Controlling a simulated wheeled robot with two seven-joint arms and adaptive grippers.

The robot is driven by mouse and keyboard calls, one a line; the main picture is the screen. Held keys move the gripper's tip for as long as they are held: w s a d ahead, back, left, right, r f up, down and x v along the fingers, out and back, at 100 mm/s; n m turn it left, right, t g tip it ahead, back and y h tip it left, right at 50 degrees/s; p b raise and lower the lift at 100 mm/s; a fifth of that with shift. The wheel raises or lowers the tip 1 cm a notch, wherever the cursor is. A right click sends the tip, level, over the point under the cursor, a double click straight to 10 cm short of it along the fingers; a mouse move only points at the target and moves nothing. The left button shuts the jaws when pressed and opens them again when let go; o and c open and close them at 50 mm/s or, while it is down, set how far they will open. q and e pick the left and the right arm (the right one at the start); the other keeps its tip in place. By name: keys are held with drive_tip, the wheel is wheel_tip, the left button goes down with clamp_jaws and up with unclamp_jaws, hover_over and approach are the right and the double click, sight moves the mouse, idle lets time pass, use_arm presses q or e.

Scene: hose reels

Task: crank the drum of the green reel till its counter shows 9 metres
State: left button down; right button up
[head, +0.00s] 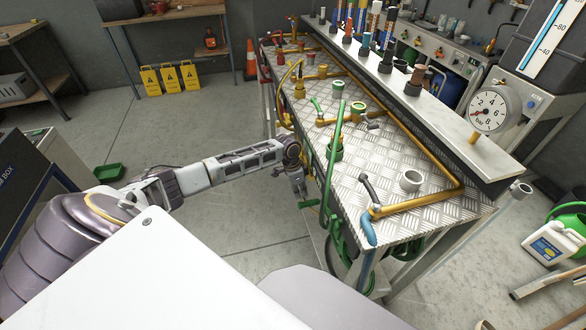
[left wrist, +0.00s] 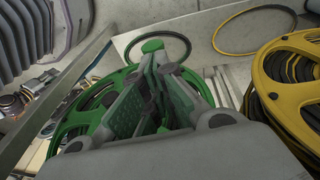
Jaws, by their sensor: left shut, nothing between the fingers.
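My left gripper (head: 299,190) hangs beside the front edge of the metal-topped bench, pointing down. In the left wrist view its fingers (left wrist: 162,70) are shut with nothing between them. The green reel (left wrist: 98,113) lies behind and to the left of the fingers, partly hidden by them. A green knob (left wrist: 152,46), perhaps the crank's grip, shows just beyond the fingertips; I cannot tell whether they touch. In the head view a short green handle (head: 308,204) is just below the gripper, and green hose (head: 338,240) hangs under the bench. No counter is readable.
A yellow reel (left wrist: 288,85) stands to the right in the left wrist view, with hose rings on the floor beyond. The bench top (head: 335,190) carries pipes, valves and fittings. Open floor (head: 240,215) lies left of the bench.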

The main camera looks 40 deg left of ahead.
use_arm(q)
drive_tip(key=p+v, duration=0.2)
drive_tip(key=v, duration=0.8)
drive_tip(key=shift+w+a+r, duration=0.3)
drive_tip(key=shift+a, duration=0.2)
use_arm(e)
drive_tip(key=s, duration=0.1)
drive_tip(key=s+d+f, duration=0.1)
drive_tip(key=s, duration=0.1)
drive_tip(key=s+d+f, duration=0.1)
drive_tip(key=shift+s+d, duration=0.15)
use_arm(q)
drive_tip(key=shift+f, duration=0.1)
